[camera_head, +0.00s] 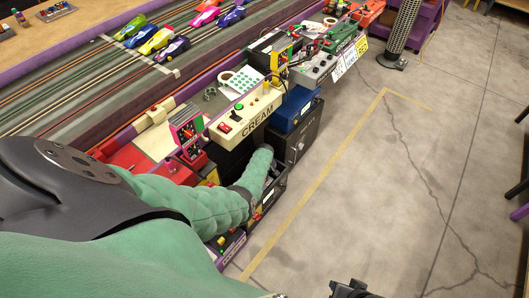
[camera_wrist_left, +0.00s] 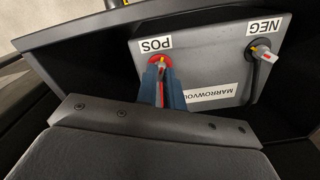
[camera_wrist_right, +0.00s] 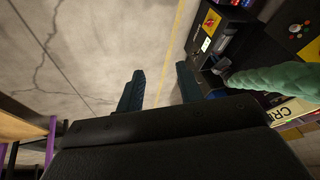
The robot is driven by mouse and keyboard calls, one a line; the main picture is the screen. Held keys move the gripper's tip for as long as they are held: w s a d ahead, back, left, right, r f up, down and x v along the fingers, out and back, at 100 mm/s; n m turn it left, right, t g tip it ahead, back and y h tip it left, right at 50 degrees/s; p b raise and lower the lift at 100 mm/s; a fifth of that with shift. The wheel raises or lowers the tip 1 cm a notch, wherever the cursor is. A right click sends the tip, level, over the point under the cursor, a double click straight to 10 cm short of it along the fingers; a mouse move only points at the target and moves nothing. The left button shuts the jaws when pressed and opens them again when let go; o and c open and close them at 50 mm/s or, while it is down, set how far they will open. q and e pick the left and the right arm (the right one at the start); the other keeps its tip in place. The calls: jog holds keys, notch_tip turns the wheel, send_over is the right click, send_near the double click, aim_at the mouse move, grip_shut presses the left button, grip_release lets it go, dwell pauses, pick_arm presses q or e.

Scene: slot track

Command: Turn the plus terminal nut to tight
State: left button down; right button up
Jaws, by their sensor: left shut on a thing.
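The grey battery (camera_wrist_left: 205,75) sits in a dark open-fronted bay in the left wrist view, with its labels upside down. Its plus terminal (camera_wrist_left: 158,60), marked POS, has a red ring and a red lead. My left gripper (camera_wrist_left: 162,80) reaches up to that terminal, its two blue fingers close together and shut on the terminal nut, which they mostly hide. The minus terminal (camera_wrist_left: 261,54), marked NEG, carries a black lead. In the head view my green left arm hides the battery. My right gripper (camera_wrist_right: 160,88) is open and empty, over the floor.
A blue box (camera_head: 294,108) stands on a dark cabinet (camera_head: 300,140) beside the bay. Above is the cream control panel (camera_head: 247,113). The slot track (camera_head: 60,85) with several cars lies behind. The concrete floor (camera_head: 400,190) at right is clear.

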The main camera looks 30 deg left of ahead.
pick_arm(q)
jog(key=m, duration=0.3)
jog(key=shift+a+m+p, duration=0.1)
jog(key=shift+m+p, duration=0.25)
jog(key=shift+m, duration=0.95)
jog(key=m, duration=0.3)
jog(key=shift+m, duration=0.3)
jog(key=shift+m+p, duration=0.35)
jog(key=shift+m, duration=1.55)
pick_arm(e)
jog(key=shift+s+d+r+h, duration=0.25)
jog(key=shift+d+r+h, duration=0.05)
jog(key=shift+d+r, duration=0.75)
pick_arm(q)
jog(key=c, duration=1.5)
grip_release()
pick_arm(e)
jog(key=shift+s, duration=0.1)
